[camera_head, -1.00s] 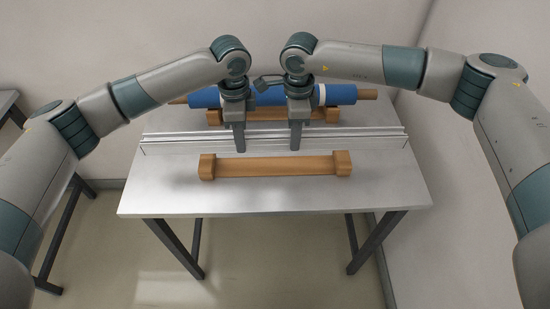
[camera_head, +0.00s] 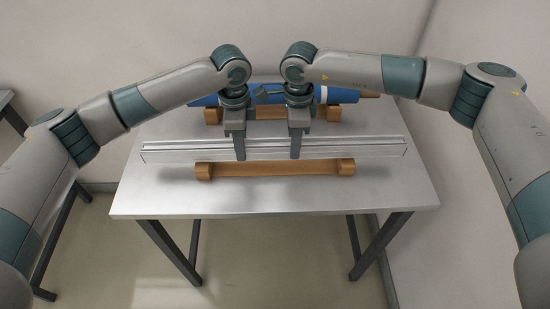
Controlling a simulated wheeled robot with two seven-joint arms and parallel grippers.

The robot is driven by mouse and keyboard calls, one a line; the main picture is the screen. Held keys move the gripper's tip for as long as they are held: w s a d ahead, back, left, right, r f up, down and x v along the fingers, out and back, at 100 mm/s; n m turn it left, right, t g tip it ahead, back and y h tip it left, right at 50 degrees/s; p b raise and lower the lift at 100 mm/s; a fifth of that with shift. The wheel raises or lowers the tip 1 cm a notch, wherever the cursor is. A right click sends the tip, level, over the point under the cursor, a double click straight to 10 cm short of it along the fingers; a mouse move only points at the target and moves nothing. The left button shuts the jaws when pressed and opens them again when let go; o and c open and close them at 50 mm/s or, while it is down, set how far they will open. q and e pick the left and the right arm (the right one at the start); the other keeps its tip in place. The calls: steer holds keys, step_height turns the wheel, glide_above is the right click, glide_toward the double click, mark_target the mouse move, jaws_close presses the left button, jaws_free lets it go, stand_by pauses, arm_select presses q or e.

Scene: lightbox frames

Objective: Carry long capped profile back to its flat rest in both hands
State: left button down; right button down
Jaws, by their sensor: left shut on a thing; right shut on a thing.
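The long capped profile (camera_head: 185,150) is a silvery bar lying crosswise in the head view. My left gripper (camera_head: 240,155) and my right gripper (camera_head: 295,155) are both shut on it near its middle, a short way apart, pointing down. The bar looks level, with both ends free. The flat rest (camera_head: 270,170), a wooden bar with raised end blocks, stands on the table just in front of the profile. The profile's lower edge comes close to the tops of the end blocks in the picture; I cannot tell whether they touch.
A blue roll (camera_head: 341,95) with wooden ends lies on a second wooden rest (camera_head: 333,113) behind my grippers, partly hidden. The grey table (camera_head: 270,200) is bare at its front. Walls stand behind and to the right. Another table (camera_head: 8,110) shows at the far left.

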arm_select(q)
steer(key=shift+f, duration=0.35)
arm_select(e)
steer(key=shift+f, duration=0.35)
arm_select(q)
steer(key=c, duration=1.3)
jaws_free()
steer(key=shift+r, duration=0.1)
arm_select(e)
steer(key=c, duration=1.3)
jaws_free()
steer(key=shift+r, duration=0.1)
arm_select(q)
steer(key=shift+r, duration=0.2)
arm_select(e)
steer(key=shift+r, duration=0.2)
